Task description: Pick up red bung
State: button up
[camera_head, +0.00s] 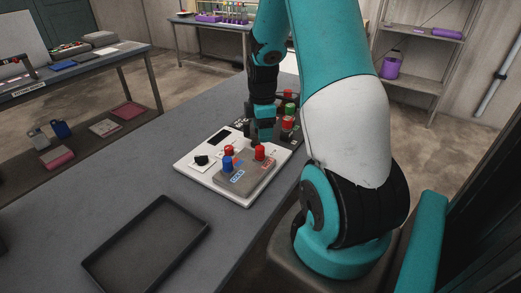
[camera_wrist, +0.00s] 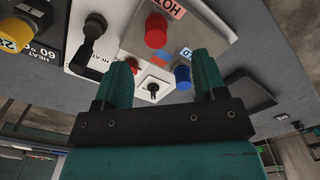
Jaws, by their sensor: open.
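Several coloured knob-like pieces stand on a white panel (camera_head: 190,166) with a grey plate (camera_head: 248,178). One red piece (camera_head: 260,152) stands by a HOT label and also shows in the wrist view (camera_wrist: 156,32). A blue piece (camera_head: 227,163) stands by a second label and shows in the wrist view (camera_wrist: 182,77). Another red piece (camera_head: 229,150) is behind the blue one; the wrist view shows it partly hidden by a finger (camera_wrist: 134,64). I cannot tell which red piece is the bung. My gripper (camera_wrist: 165,76) is open and empty, pointing down near the panel's far side.
A black knob (camera_head: 201,160) sits on the panel's left. Red and green pieces (camera_head: 290,108) stand behind my gripper on the right. A black tray (camera_head: 147,245) lies empty at the front of the grey table (camera_head: 105,212). The table left of the panel is clear.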

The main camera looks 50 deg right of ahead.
aim_at(260, 147)
notch_tip(260, 147, down, 4)
jog(key=shift+r+p, duration=0.1)
jog(key=shift+p, duration=0.25)
jog(key=shift+w+f+p, duration=0.25)
jog(key=shift+f+p, duration=0.3)
jog(key=shift+f, duration=0.8)
jog(key=shift+w+f+p, duration=0.2)
jog(key=shift+f+p, duration=0.3)
jog(key=shift+f, duration=0.8)
jog(key=c, duration=1)
jog(key=shift+r, duration=0.1)
notch_tip(260, 147, up, 20)
jog(key=b, duration=0.3)
